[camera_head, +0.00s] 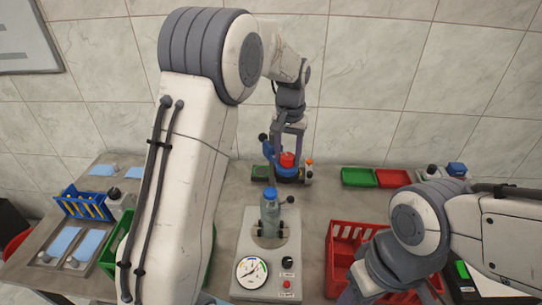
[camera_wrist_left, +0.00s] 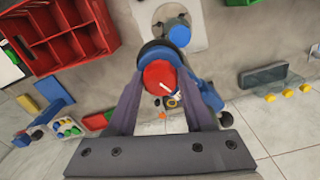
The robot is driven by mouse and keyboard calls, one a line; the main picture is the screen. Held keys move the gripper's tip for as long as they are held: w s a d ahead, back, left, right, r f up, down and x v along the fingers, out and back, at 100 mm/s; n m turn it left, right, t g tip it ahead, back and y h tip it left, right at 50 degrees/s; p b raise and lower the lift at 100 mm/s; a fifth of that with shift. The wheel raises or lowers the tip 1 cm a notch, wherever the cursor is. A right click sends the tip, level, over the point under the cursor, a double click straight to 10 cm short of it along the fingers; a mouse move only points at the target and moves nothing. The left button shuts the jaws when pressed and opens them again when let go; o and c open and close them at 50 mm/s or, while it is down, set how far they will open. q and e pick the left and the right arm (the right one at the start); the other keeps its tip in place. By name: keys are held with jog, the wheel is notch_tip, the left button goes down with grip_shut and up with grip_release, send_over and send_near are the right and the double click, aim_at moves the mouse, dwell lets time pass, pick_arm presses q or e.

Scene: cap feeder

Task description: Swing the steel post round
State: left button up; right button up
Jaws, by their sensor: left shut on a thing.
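A blue feeder (camera_head: 283,176) with a red round top piece (camera_head: 287,159) stands at the back middle of the table. My left gripper (camera_head: 289,147) reaches down over it. In the left wrist view the two fingers (camera_wrist_left: 160,95) are shut on the red piece (camera_wrist_left: 160,75), one on each side. A blue part of the feeder (camera_wrist_left: 210,97) shows right of the fingers. A small upright piece with an orange top (camera_head: 309,170) stands at the feeder's right. I cannot tell which part is the steel post. My right gripper (camera_head: 390,292) is cut off at the bottom edge.
A bottle with a blue cap (camera_head: 270,213) stands on a grey gauge unit (camera_head: 265,265) in front of the feeder. A red crate (camera_head: 338,260) is to its right, beside my right arm. Green (camera_head: 357,177) and red (camera_head: 393,178) trays lie at the back right. A blue rack (camera_head: 82,206) stands at left.

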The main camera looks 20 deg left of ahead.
pick_arm(q)
jog(key=shift+w+d+r+n+p, duration=0.15)
jog(key=shift+w+d+n+p, duration=0.3)
jog(key=shift+w+n+p, duration=0.45)
jog(key=shift+w+d+n, duration=0.1)
jog(key=shift+d+n, duration=0.05)
jog(key=shift+n, duration=0.45)
jog(key=shift+p, duration=0.3)
jog(key=shift+w+d+n+p, duration=0.15)
jog(key=shift+w+n+p, duration=0.25)
jog(key=shift+p, duration=0.15)
jog(key=shift+w+d+n+p, duration=0.25)
jog(key=shift+w+n+p, duration=0.5)
jog(key=shift+n, duration=0.45)
